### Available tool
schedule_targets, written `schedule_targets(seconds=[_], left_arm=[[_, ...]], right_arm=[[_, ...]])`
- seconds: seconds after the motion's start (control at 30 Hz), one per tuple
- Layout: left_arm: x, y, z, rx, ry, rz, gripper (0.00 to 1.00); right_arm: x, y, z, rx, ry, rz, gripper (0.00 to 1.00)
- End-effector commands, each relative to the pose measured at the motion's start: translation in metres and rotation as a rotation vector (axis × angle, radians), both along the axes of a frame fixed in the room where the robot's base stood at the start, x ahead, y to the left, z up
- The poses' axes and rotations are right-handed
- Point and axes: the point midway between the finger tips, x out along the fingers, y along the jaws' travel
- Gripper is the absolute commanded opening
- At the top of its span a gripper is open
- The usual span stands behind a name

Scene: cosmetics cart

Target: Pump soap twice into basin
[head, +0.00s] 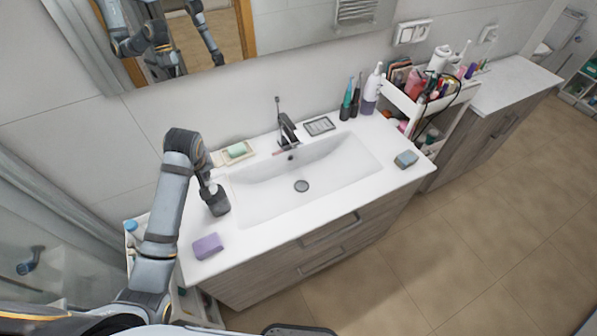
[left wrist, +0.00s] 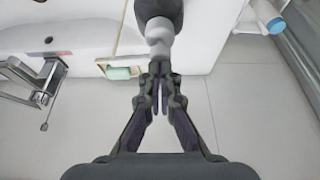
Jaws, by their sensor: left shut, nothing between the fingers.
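The soap dispenser (head: 217,204) is a dark bottle with a pale pump top, standing upright on the counter at the left of the white basin (head: 330,178). My left gripper (head: 207,178) is at the pump top. In the left wrist view, its fingers (left wrist: 160,80) are shut with nothing between them, and their tips are close to the pale pump head (left wrist: 158,38). I cannot tell whether they touch it. The basin has a dark drain and shows no visible soap. My right gripper is not in view.
A green soap bar in a dish (head: 237,152) sits behind the dispenser. The faucet (head: 286,130) stands behind the basin. A loaded cart (head: 455,109) stands to the right.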

Motion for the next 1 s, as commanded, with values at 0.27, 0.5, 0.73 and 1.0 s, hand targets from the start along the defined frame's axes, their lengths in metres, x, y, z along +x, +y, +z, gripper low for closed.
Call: schedule_targets(seconds=[0.27, 0.5, 0.73, 1.0], left_arm=[[0.0, 0.0, -0.011, 0.0, 0.002, 0.0, 0.0], [0.0, 0.0, -0.011, -0.001, 0.002, 0.0, 0.0], [0.0, 0.0, 0.0, -0.001, 0.0, 0.0, 0.0], [0.0, 0.0, 0.017, -0.001, 0.0, 0.0, 0.0]], right_arm=[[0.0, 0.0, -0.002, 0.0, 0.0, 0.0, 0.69], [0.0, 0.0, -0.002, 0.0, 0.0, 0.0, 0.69], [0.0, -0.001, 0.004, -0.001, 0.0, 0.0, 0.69], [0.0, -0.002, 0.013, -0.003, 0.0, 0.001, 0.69]])
